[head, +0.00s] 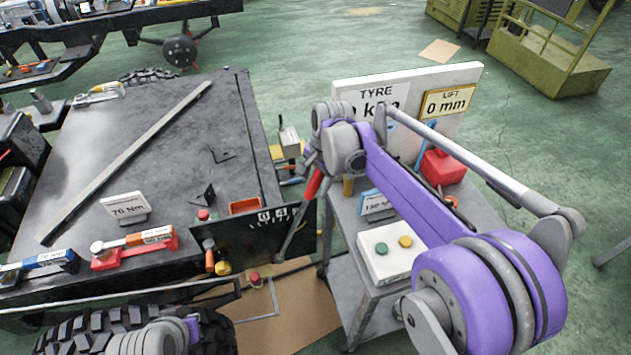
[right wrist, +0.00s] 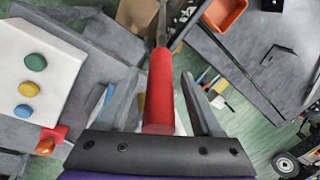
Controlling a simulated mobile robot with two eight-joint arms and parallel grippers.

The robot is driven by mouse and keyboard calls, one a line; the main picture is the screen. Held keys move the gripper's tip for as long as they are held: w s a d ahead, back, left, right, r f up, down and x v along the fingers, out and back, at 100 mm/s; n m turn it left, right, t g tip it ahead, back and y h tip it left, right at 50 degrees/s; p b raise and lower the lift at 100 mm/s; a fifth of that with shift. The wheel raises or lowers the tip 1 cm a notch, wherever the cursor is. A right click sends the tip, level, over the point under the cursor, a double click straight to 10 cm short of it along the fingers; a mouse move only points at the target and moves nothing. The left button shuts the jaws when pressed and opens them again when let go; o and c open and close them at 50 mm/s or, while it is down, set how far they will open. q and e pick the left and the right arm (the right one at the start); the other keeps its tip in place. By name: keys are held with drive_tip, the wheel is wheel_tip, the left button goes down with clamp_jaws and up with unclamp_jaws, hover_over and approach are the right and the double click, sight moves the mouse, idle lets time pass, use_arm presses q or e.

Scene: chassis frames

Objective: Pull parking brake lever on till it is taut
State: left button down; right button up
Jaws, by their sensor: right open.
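The parking brake lever has a red grip (head: 313,185) on a thin grey shaft (head: 292,235) that slants down to the left beside the dark chassis panel. In the right wrist view the red grip (right wrist: 160,92) runs up the middle between the two fingers of my right gripper (right wrist: 160,78). The fingers stand open, one on each side, with a visible gap to the grip. In the head view my right gripper (head: 311,162) is at the grip's upper end, partly hidden by its own wrist. Only a part of my left arm shows at the bottom edge; its gripper is not seen.
A grey cart (head: 345,275) at right carries a white box (head: 392,252) with green and yellow buttons, a red object (head: 443,168) and a white sign board (head: 455,80). The chassis top (head: 160,150) at left holds torque wrenches and an orange tray (head: 245,205).

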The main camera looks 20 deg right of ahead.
drive_tip(key=shift+f, duration=0.1)
clamp_jaws()
idle(0.3)
idle(1.1)
